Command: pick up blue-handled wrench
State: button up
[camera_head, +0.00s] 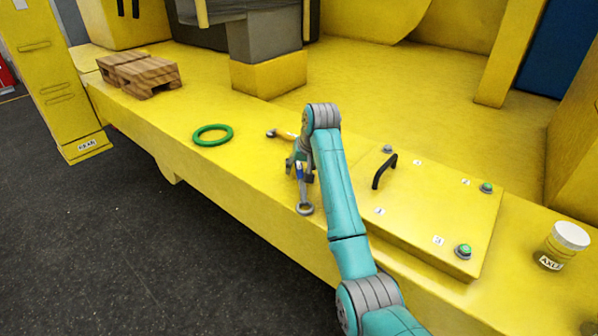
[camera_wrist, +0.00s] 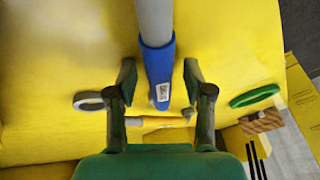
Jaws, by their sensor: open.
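The blue-handled wrench (camera_wrist: 158,75) runs down the middle of the wrist view, its blue handle end between my two fingers and its grey shaft toward the top. My gripper (camera_wrist: 160,85) is open, one finger on each side of the handle with visible gaps. In the head view the wrench (camera_head: 305,208) shows its grey ring end below my gripper (camera_head: 299,165), with a bit of blue handle above it. My gripper and arm hide part of it there. I cannot tell whether the wrench touches the surface.
A second tool with a yellow handle (camera_head: 287,135) lies just behind my gripper. A green ring (camera_head: 213,135) lies to the left, and wooden blocks (camera_head: 139,75) farther left. A raised yellow panel with a black handle (camera_head: 384,171) is at right, then a jar (camera_head: 563,246).

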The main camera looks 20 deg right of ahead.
aim_at(299, 166)
grip_shut()
dwell(0.3)
notch_tip(299, 166, up, 10)
jog(key=shift+r, duration=0.1)
dwell(0.4)
jog(key=c, duration=0.7)
grip_release()
grip_shut()
